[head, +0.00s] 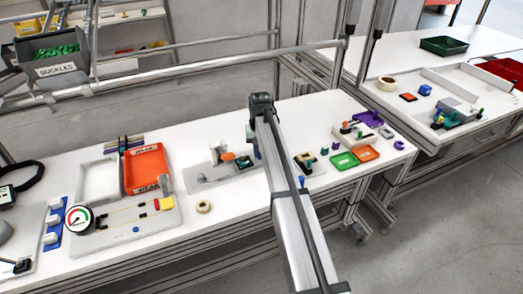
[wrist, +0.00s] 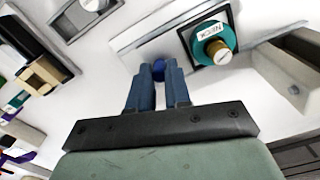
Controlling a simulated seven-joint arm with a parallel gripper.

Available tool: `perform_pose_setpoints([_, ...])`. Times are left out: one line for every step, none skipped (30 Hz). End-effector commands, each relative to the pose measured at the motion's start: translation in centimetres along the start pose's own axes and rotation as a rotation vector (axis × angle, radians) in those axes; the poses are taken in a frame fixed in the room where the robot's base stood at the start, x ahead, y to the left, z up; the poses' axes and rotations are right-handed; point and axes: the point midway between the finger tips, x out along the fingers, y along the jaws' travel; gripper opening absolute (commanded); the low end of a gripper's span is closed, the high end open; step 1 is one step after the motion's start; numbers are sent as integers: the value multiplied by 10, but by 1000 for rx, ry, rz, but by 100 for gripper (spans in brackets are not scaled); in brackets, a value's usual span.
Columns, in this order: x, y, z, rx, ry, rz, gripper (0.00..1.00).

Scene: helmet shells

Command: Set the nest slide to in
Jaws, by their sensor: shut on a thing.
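My gripper (wrist: 158,80) is shut on this knob. The fingers hide part of it, and no in or out marking of the slide can be read. In the head view, my arm's dark end (head: 261,104) is over the table by the grey fixture plate (head: 205,179), and the fingertips and knob cannot be made out there.
A grey block (wrist: 290,78) is further right. In the head view, a gauge board (head: 125,230) and orange tray (head: 146,170) lie left.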

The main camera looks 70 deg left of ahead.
Motion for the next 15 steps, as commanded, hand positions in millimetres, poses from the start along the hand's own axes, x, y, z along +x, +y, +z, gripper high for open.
perform_pose_setpoints([0,-8,3,-2,0,-1,0])
perform_pose_setpoints([0,-13,4,-2,0,-1,0])
perform_pose_setpoints([0,-20,7,-2,0,-1,0])
perform_pose_setpoints([0,-25,8,-3,0,-1,0])
perform_pose_setpoints([0,-29,10,-3,0,-1,0])
perform_pose_setpoints([0,-33,11,-2,0,-1,0])
perform_pose_setpoints([0,-35,11,-2,0,-1,0])
perform_pose_setpoints([0,-36,12,-1,0,-1,0])
perform_pose_setpoints([0,-36,11,0,0,-1,0])
perform_pose_setpoints([0,-36,11,0,0,-1,0])
perform_pose_setpoints([0,-36,11,0,0,-1,0])
perform_pose_setpoints([0,-35,11,0,0,-1,0])
perform_pose_setpoints([0,-35,11,0,0,-1,0])
perform_pose_setpoints([0,-35,11,0,0,-1,0])
perform_pose_setpoints([0,-35,11,0,0,-1,19])
